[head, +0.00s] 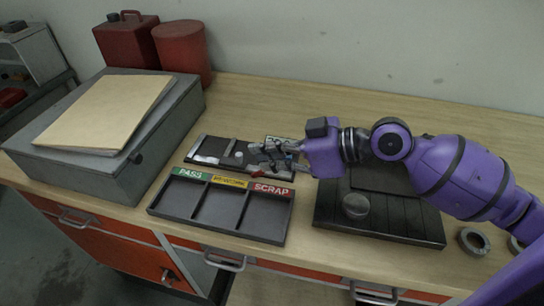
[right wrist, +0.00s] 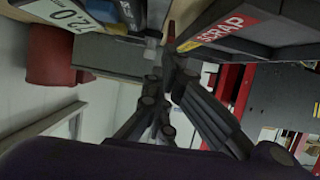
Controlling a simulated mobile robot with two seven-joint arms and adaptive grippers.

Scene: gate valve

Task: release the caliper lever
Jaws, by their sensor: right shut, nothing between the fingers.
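A low dark fixture (head: 225,150) with pale metallic parts lies behind the sorting tray in the head view. It may hold the caliper, but I cannot make out the caliper or its lever clearly. My right gripper (head: 257,154) reaches in from the right and is just over the right part of the fixture, hiding some of it. In the right wrist view its dark fingers (right wrist: 167,73) come together with nothing between them. A small grey piece (right wrist: 150,45) shows near the fingertips there; I cannot tell whether they touch. My left gripper is not in view.
The sorting tray (head: 213,209) with PASS and SCRAP labels lies in front. A number card (right wrist: 58,13) is by the fixture. A dark slatted board (head: 400,219) carries a round disc (head: 356,206). A grey box (head: 109,172) with a folder stands left.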

